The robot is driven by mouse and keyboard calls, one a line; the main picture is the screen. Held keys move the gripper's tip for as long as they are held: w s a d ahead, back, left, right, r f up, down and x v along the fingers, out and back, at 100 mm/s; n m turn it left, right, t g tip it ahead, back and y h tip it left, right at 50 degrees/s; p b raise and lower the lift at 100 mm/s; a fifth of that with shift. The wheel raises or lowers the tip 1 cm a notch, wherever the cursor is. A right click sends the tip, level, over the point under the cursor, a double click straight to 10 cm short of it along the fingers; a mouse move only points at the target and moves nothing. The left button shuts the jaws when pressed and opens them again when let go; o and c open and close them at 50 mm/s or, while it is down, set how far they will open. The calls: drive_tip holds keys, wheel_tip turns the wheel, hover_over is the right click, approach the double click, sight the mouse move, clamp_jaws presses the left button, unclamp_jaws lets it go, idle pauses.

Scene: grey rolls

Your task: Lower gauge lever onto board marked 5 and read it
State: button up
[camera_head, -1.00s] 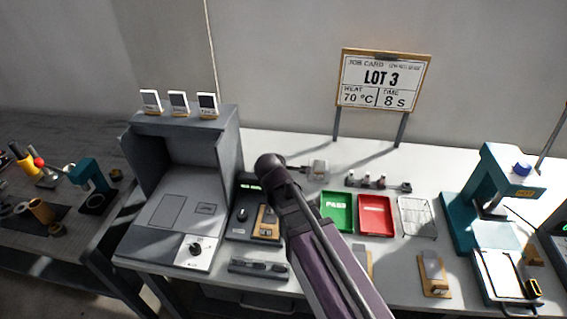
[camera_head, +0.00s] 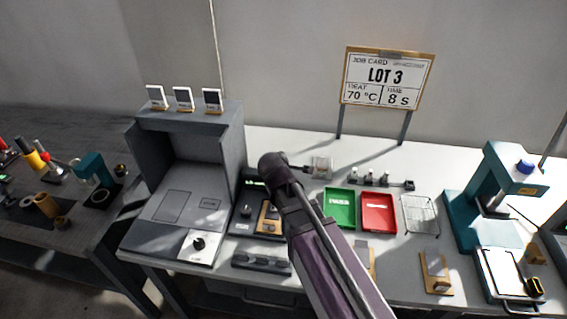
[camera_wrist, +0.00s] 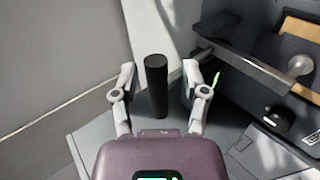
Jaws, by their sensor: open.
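The gauge (camera_head: 243,222) is a dark unit with a small lit display, left of my arm in the head view. A tan board (camera_head: 266,222) sits on it, partly behind my arm; no number is readable. In the wrist view, part of a dark unit (camera_wrist: 247,68) with a tan board (camera_wrist: 303,32) and a round metal piece above it shows at the right. My gripper (camera_wrist: 158,82) is open. An upright black cylinder (camera_wrist: 156,88), like a lever grip, stands between its fingers with gaps on both sides. What it joins is unclear. In the head view my arm hides the gripper's fingers.
A grey hooded machine (camera_head: 187,210) stands left of the gauge. Green (camera_head: 340,208) and red (camera_head: 379,213) trays, a wire rack (camera_head: 421,215) and a teal press (camera_head: 480,205) lie to the right. A job card (camera_head: 387,78) reads LOT 3, 70 °C, 8 s.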

idle(0.4)
drive_tip(key=shift+d, duration=0.45)
drive_tip(key=s+d+f+m+g, duration=0.3)
drive_tip(key=s+d+m+g, duration=0.2)
drive_tip(key=d, duration=0.6)
drive_tip(key=s+d+f+m+g, duration=0.3)
drive_tip(key=s+d+m+g, duration=0.2)
drive_tip(key=s+d+m, duration=0.5)
drive_tip(key=shift+s+d+m+y, duration=0.2)
drive_tip(key=shift+d+m+y, duration=0.2)
drive_tip(key=shift+d+m, duration=0.8)
drive_tip(key=shift+d+f, duration=0.1)
drive_tip(key=shift+d, duration=0.1)
idle(0.3)
